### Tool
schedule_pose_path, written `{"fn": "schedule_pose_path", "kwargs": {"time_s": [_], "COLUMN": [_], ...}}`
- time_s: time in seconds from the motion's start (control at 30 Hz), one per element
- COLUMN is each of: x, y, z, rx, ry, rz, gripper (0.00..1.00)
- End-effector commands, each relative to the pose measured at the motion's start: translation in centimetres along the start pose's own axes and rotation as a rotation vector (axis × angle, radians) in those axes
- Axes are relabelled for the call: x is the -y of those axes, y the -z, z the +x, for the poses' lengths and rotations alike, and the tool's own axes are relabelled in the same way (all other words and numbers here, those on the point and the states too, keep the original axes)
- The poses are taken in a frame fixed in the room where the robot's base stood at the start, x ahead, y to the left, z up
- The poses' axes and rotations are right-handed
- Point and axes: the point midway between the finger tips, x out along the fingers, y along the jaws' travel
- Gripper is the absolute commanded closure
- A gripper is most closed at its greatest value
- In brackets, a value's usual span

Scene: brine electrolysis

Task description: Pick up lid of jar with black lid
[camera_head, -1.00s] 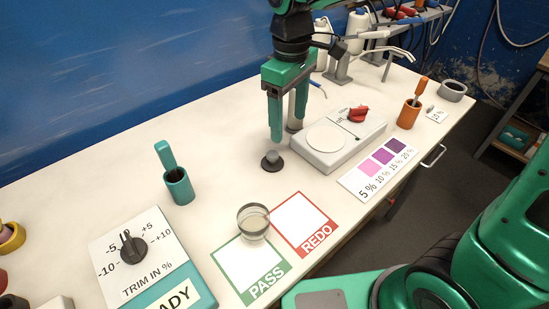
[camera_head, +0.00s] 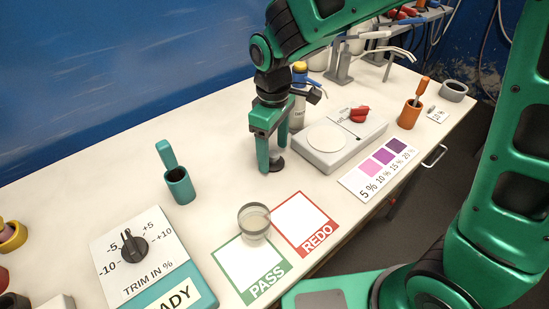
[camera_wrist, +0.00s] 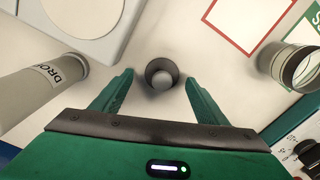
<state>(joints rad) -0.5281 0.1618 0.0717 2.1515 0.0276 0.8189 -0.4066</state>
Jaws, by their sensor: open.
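A dark round lid (camera_head: 277,165) with a grey knob lies on the white bench, partly hidden by a finger in the head view. In the wrist view the lid (camera_wrist: 161,75) shows between the fingertips. My gripper (camera_head: 273,157) is open, pointing down around or just above the lid; I cannot tell the exact height. Its two green fingers (camera_wrist: 160,78) show on either side of the lid, with gaps on both sides. A clear glass jar (camera_head: 254,221) stands apart, by the PASS and REDO squares; it also shows at the right of the wrist view (camera_wrist: 300,66).
A grey labelled bottle (camera_head: 298,117) stands close behind my gripper. A white scale (camera_head: 345,150) is to its right. A teal holder (camera_head: 179,186) is to the left, an orange holder (camera_head: 409,115) to the right.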

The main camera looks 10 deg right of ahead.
Motion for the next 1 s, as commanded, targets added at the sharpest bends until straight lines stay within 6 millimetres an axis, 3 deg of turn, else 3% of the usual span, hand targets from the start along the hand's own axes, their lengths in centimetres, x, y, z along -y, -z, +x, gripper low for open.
{"fn": "schedule_pose_path", "kwargs": {"time_s": [0.13,0.4,0.57,0.6,1.0], "x": [0.06,0.05,0.04,0.04,0.03], "y": [0.01,0.04,0.04,0.04,0.05], "z": [1.33,1.51,1.49,1.49,1.27], "rx": [0.0,-0.001,-0.001,-0.001,-0.002], "ry": [0.0,0.0,0.0,0.0,-0.001], "rz": [-0.001,-0.001,-0.001,-0.001,-0.001], "gripper": [0.32,0.35,0.73,0.76,0.76]}}
